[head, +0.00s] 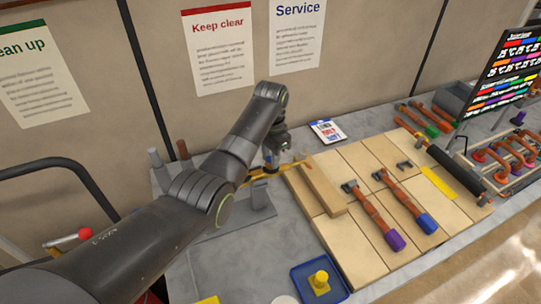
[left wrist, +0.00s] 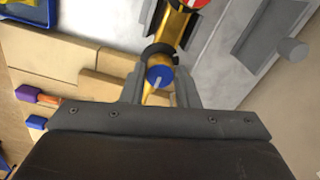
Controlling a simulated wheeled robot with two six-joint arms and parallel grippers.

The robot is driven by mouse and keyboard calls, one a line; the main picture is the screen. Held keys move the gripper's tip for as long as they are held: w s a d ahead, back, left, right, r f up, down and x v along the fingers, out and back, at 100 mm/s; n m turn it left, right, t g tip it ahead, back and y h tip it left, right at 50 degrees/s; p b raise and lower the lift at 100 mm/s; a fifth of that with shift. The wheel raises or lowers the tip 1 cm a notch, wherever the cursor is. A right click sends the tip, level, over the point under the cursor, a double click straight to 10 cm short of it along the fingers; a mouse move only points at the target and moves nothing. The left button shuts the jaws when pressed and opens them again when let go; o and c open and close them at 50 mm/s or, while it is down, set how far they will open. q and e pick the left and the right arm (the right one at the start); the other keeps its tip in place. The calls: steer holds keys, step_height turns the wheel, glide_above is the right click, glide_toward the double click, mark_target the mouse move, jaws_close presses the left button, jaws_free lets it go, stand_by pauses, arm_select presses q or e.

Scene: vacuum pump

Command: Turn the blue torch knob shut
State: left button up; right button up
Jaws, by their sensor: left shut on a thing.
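The brass-yellow torch (head: 262,176) lies across a grey stand (head: 258,212) on the bench, left of the wooden boards. In the left wrist view, part of its yellow body (left wrist: 172,27) shows with a dark ring around it. The blue knob (left wrist: 160,76), marked with a pale line, sits between the fingers there. My left gripper (head: 270,165) reaches down over the torch, and its two fingers (left wrist: 159,92) are shut on the blue knob. The fingers hide the knob's sides. My right gripper is in neither view.
Wooden boards (head: 345,232) beside the torch hold orange pipe pieces with purple (head: 394,240) and blue (head: 427,223) ends. A blue tray (head: 300,293) with a yellow part stands in front. A card (head: 327,131) lies behind. A rack and screen stand at right.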

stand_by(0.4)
arm_select(q)
steer(key=o, duration=1)
steer(key=shift+d, duration=0.1)
step_height(320, 180, up, 18)
steer(key=shift+f, duration=0.25)
